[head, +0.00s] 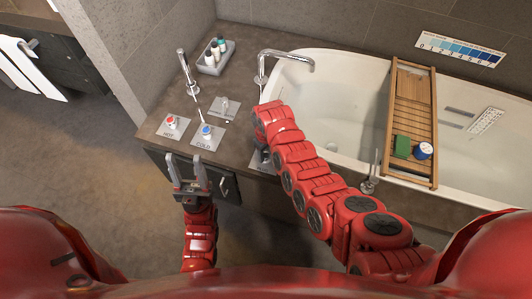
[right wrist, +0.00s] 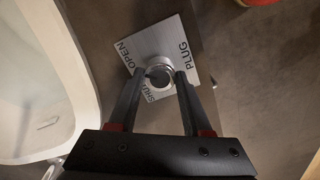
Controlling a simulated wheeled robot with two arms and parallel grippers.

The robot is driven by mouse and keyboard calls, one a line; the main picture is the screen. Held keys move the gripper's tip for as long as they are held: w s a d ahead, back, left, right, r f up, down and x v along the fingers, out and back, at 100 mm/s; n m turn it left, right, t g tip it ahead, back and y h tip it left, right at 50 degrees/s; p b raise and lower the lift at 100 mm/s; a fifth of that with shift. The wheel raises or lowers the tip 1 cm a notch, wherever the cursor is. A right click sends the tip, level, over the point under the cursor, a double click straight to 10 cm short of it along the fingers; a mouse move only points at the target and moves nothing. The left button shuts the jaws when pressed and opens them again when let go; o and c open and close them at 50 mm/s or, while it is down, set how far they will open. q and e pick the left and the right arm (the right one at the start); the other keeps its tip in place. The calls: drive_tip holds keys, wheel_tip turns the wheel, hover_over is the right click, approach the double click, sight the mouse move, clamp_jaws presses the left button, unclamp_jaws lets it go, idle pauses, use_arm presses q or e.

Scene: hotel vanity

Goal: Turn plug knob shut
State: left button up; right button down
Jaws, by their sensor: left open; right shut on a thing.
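The silver plug knob (right wrist: 160,64) sits on a square metal plate (right wrist: 172,42) marked PLUG, OPEN and SHUT, beside the tub. My right gripper (right wrist: 159,77) is shut on this knob, one finger on each side. A dark mark shows at the knob's left side, but I cannot tell clearly where it points. In the head view my right arm hides the knob, and only part of the plate (head: 260,164) shows. My left gripper (head: 188,176) is open and empty, in front of the counter edge, below the cold knob.
The floor at left is clear.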

drive_tip(key=shift+r+n, duration=0.1)
drive_tip(key=shift+n, duration=0.2)
drive_tip(key=n+p, duration=0.2)
drive_tip(key=shift+n, duration=1.4)
drive_tip(key=shift+d+n, duration=0.15)
drive_tip(key=shift+n, duration=0.15)
drive_tip(key=shift+n+b, duration=0.35)
drive_tip(key=shift+n, duration=0.65)
drive_tip(key=n+b, duration=0.2)
drive_tip(key=n, duration=0.1)
drive_tip(key=shift+f, duration=0.25)
drive_tip(key=n+b, duration=0.1)
drive_tip(key=n, duration=0.1)
drive_tip(key=shift+n+b, duration=0.4)
drive_tip(key=shift+r+n+b, duration=0.15)
drive_tip(key=shift+n+b, duration=0.25)
drive_tip(key=shift+n, duration=0.7)
